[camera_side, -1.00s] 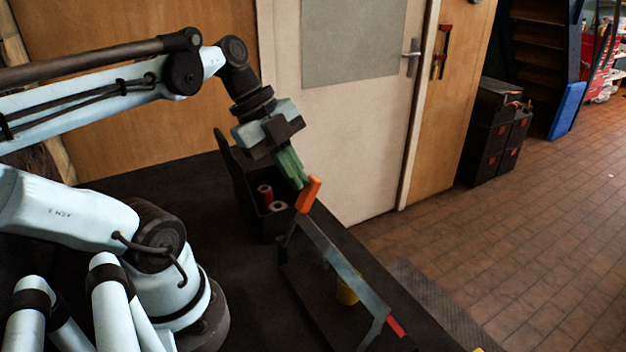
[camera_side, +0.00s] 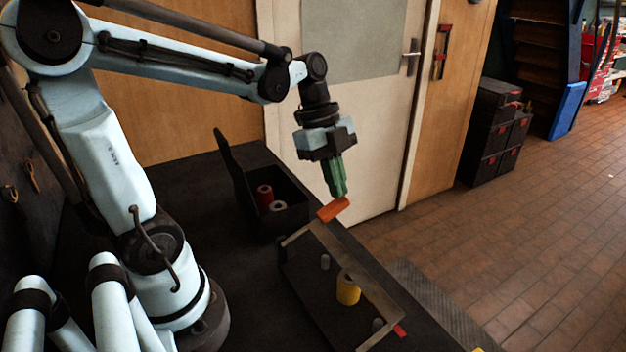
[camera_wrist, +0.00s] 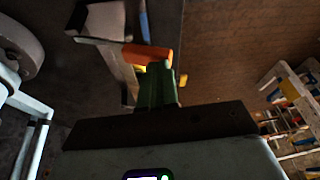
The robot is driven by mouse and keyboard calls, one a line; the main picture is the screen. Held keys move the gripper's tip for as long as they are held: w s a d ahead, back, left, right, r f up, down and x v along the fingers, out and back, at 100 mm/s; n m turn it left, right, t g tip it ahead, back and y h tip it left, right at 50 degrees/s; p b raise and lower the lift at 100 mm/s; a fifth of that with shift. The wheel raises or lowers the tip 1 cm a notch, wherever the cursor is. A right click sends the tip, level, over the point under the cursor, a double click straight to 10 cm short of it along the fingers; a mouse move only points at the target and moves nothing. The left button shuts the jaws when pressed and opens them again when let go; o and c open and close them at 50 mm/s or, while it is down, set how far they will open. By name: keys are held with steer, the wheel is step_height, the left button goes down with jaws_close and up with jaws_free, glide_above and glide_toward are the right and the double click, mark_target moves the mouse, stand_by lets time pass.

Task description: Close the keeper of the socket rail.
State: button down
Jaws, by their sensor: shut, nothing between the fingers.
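The keeper (camera_side: 355,268) is a long grey bar on two side arms, with an orange handle (camera_side: 333,209) at its far end and a red tip at its near end. It stands tilted over the dark socket rail (camera_side: 312,292), its bar above the rail's right side. A yellow socket (camera_side: 347,291) and small grey pegs show on the rail. My gripper (camera_side: 339,194) points down with its green fingers shut and empty, their tips at the orange handle. The wrist view also shows the handle (camera_wrist: 148,53) just beyond the fingertips (camera_wrist: 159,68); I cannot tell whether they touch.
An open dark box (camera_side: 285,222) with a red and a pale roll stands behind the rail, its lid upright. The dark table (camera_side: 225,260) is clear left of the rail. A door and stacked black cases (camera_side: 493,135) are beyond the table.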

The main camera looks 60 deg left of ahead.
mark_target(349, 202)
steer(key=w+f, duration=0.3)
steer(key=f, duration=0.2)
steer(key=shift+f, duration=0.25)
stand_by(0.5)
